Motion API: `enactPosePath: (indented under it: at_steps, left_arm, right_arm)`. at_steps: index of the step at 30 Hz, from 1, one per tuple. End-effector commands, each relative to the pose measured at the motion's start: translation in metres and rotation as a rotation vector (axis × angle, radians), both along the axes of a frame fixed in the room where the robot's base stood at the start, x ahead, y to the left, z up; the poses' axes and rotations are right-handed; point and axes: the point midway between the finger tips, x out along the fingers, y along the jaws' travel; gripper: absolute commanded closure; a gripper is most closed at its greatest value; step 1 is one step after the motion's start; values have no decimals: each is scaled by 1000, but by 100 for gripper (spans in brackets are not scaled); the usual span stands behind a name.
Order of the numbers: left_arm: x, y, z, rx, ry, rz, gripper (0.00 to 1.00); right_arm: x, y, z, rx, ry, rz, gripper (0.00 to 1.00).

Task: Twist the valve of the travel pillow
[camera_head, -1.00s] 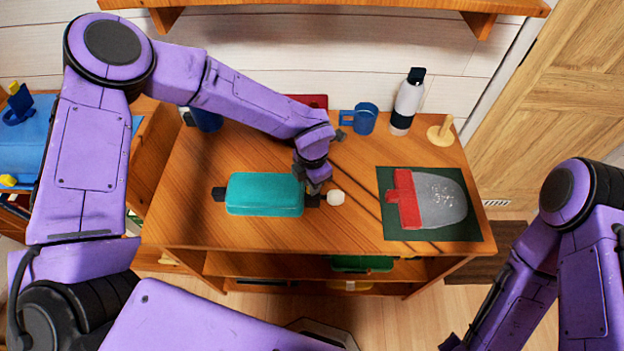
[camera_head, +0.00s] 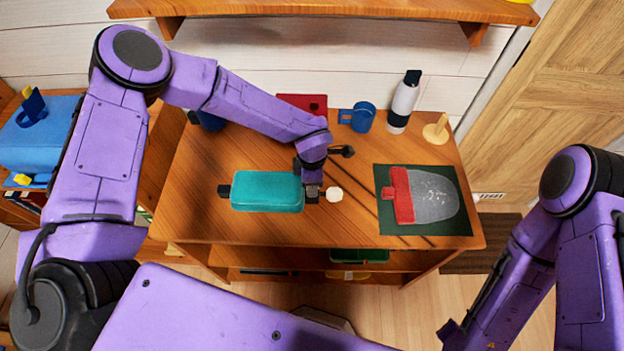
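The travel pillow, seemingly the teal rounded block (camera_head: 266,191), lies on the wooden desk, with a black piece at its left end. A white knob (camera_head: 334,194), which looks like its valve, sits just off its right end. My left gripper (camera_head: 312,192) points down between the pillow's right end and the white knob, over the dark neck there. Its fingers are small and partly hidden by the wrist, so their opening and any contact are unclear. My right arm is at the lower right; its gripper does not show clearly.
A red and grey item (camera_head: 425,195) lies on a dark green mat (camera_head: 456,229) to the right. A blue mug (camera_head: 359,117), a white bottle (camera_head: 403,102), a wooden stand (camera_head: 436,131) and a red box (camera_head: 300,103) stand along the back. The desk's front left is clear.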

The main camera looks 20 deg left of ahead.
Motion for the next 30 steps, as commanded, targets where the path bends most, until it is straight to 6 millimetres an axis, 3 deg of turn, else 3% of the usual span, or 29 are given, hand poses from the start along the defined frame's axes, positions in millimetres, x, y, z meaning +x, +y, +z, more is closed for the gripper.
enactPosePath:
  at_steps: [8, 13, 21, 30]
  left_arm:
    - [1, 0, 3, -1, -3, 3, 62]
    - [2, 0, 29, -1, -3, 6, 62]
    - [2, 0, 61, -1, -5, 5, 62]
    - [2, 0, 61, -1, -3, 5, 62]
  right_arm:
    - [0, 0, 1, 0, 0, 0, 100]
    - [0, 0, 25, 0, 0, 0, 100]
    - [0, 0, 20, 0, 0, 0, 100]
    - [0, 0, 20, 0, 0, 0, 100]
